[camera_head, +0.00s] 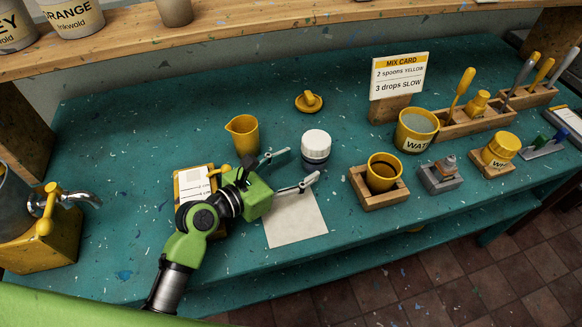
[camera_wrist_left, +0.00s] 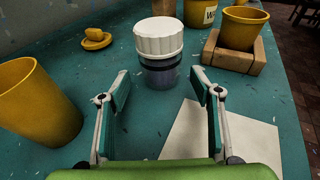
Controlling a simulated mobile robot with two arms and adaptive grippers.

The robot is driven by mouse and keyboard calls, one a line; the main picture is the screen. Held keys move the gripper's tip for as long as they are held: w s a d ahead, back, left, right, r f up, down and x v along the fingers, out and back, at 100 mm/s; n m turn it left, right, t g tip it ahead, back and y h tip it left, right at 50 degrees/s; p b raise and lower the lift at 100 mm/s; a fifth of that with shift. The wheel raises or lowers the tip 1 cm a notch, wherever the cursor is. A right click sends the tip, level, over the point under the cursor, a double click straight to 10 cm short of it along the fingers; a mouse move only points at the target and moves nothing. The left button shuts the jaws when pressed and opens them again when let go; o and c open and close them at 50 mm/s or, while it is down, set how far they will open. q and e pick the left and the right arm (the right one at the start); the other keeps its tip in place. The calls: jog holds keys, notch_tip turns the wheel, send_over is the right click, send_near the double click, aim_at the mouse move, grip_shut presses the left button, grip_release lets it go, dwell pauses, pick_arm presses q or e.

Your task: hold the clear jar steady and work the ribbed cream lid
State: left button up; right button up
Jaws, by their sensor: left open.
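The clear jar (camera_head: 316,157) stands upright on the teal table, with dark bluish contents. The ribbed cream lid (camera_head: 317,137) sits on top of it. In the left wrist view the lid (camera_wrist_left: 159,38) and the jar (camera_wrist_left: 160,73) are straight ahead, beyond the fingertips. My left gripper (camera_head: 296,166) is open and empty, its two fingers spread toward the jar. The jar is not between the fingers in the left wrist view (camera_wrist_left: 157,88); a gap of table shows before it. My right gripper is in neither view.
A yellow pouring cup (camera_head: 243,135) stands close to the left finger. A white sheet (camera_head: 297,222) lies under the arm. A yellow cup in a wooden holder (camera_head: 381,175) and a water pot (camera_head: 415,131) stand right of the jar. A small yellow lid (camera_head: 309,102) lies behind it.

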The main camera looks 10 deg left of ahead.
aim_at(308, 162)
pick_arm(q)
jog(key=x, duration=0.6)
grip_shut()
jog(key=shift+s+f, duration=0.1)
jog(key=shift+f, duration=0.1)
dwell(1.0)
